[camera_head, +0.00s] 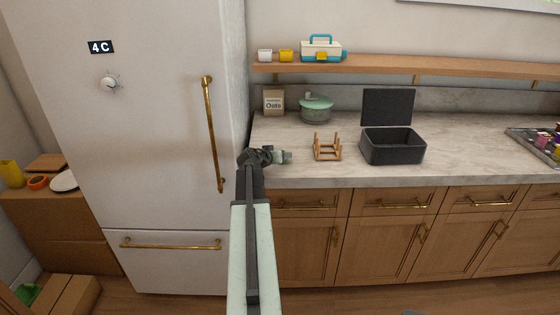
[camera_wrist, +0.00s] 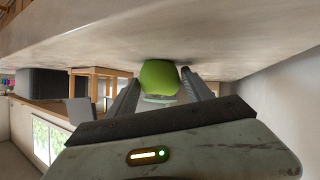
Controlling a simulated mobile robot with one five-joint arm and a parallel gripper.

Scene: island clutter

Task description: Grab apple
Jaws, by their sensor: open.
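A green apple (camera_wrist: 158,77) shows in the wrist view, against the pale counter surface, which fills the top of that picture. My gripper (camera_wrist: 160,88) is open, with one finger on each side of the apple. I cannot tell whether either finger touches it. In the head view my gripper (camera_head: 284,156) is low over the left end of the marble counter (camera_head: 460,150), close to the fridge. The apple is mostly hidden or too small to make out there.
A wooden rack (camera_head: 327,148) stands right of my gripper, then an open dark box (camera_head: 393,147). An oats package (camera_head: 273,103) and green pot (camera_head: 317,109) stand behind. The white fridge (camera_head: 150,150) is close on the left.

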